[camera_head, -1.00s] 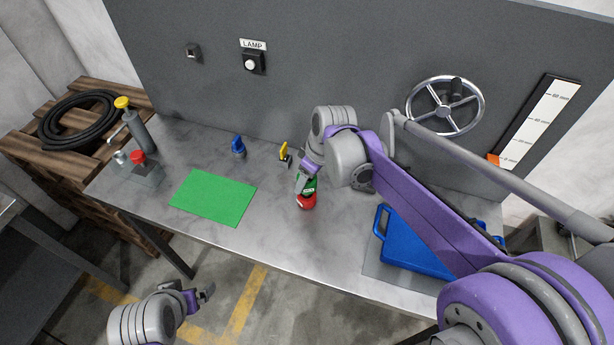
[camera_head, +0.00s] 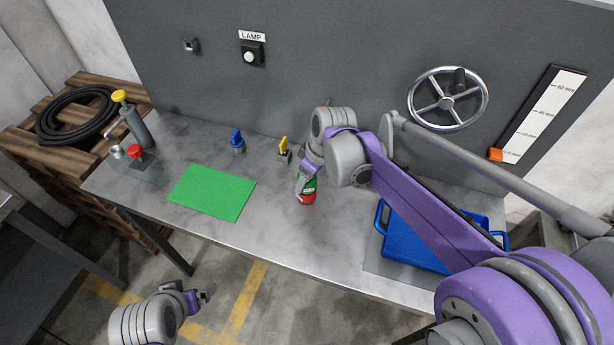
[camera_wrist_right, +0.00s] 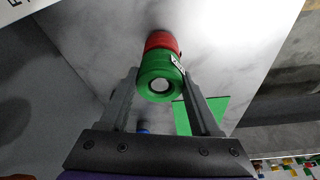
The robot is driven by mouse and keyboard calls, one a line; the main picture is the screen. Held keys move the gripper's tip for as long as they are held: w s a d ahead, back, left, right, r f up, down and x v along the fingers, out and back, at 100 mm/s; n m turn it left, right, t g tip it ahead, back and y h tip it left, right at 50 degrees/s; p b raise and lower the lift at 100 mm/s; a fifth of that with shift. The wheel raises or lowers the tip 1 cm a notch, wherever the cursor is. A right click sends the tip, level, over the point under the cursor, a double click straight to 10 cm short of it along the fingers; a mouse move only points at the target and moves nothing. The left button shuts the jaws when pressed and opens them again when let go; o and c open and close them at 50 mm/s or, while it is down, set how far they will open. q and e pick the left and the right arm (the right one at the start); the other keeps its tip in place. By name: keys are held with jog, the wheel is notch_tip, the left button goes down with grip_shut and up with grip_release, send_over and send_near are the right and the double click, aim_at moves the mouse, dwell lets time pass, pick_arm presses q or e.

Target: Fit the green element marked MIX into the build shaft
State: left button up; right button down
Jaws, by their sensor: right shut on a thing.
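The green element (camera_head: 310,185) has a white marking on its side, too small to read in the head view. My right gripper (camera_wrist_right: 160,80) is shut on it, one finger on each side. The wrist view shows the green element's round end (camera_wrist_right: 160,87) with a pale centre. A red piece (camera_head: 307,198) is directly below the green, over the table; it also shows in the wrist view (camera_wrist_right: 161,42). I cannot tell whether the two are joined or only touching. No shaft opening is visible. My left gripper (camera_head: 201,295) is open and empty in front of the table.
A green mat (camera_head: 212,192), blue knob (camera_head: 237,141) and yellow-handled lever (camera_head: 284,149) are left of the gripper. A blue tray (camera_head: 410,250) lies right, partly behind my arm. A handwheel (camera_head: 447,98) and millimetre scale (camera_head: 543,115) are on the back panel (camera_head: 340,60).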

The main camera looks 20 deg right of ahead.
jog(key=shift+f, duration=0.35)
grip_release()
jog(key=v, duration=1.1)
jog(key=shift+f, duration=0.1)
jog(key=s+d+f+m+t, duration=0.1)
jog(key=s+f+m, duration=0.1)
jog(key=s, duration=0.4)
jog(key=s+d+f+m+t+h, duration=0.1)
jog(key=s+f+m, duration=0.2)
jog(key=s+f, duration=0.2)
jog(key=s+f+m+t+h+p, duration=0.1)
jog(key=s+f+m, duration=0.2)
jog(key=s, duration=0.4)
jog(key=shift+s+d+f, duration=0.15)
jog(key=shift+d+f, duration=0.25)
